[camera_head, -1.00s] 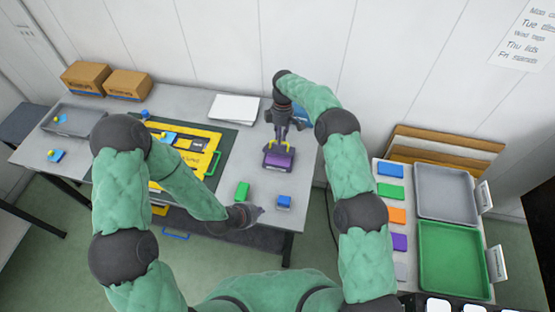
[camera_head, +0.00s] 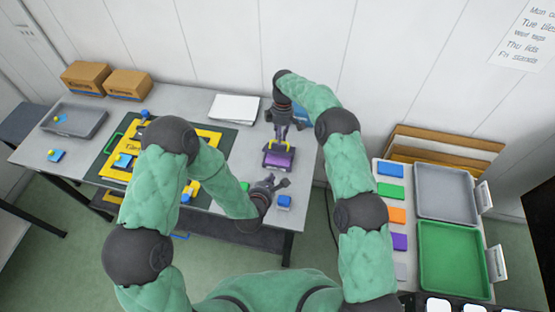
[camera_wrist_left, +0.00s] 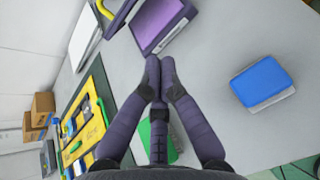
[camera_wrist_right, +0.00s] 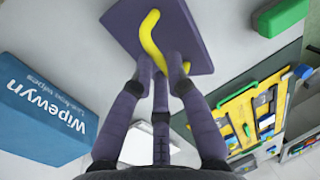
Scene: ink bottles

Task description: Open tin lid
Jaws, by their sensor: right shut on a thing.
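The purple tin (camera_head: 278,158) stands near the right end of the grey table. My right gripper (camera_head: 281,132) is above it, pointing down. In the right wrist view, the right fingers (camera_wrist_right: 160,67) are shut on the yellow handle (camera_wrist_right: 152,40) of a flat purple lid (camera_wrist_right: 185,38). In the left wrist view, a purple block (camera_wrist_left: 163,27) lies beside another purple part with a yellow handle; whether they touch is unclear. My left gripper (camera_head: 277,184) is low over the table in front of the tin. Its fingertips (camera_wrist_left: 160,78) are together and empty.
A blue block (camera_head: 284,201) and a partly hidden green block (camera_head: 245,186) lie near the left gripper. A yellow tool board (camera_head: 120,160) is on the left, white paper (camera_head: 234,107) behind. A blue wipes box (camera_wrist_right: 45,115) is close to the right gripper.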

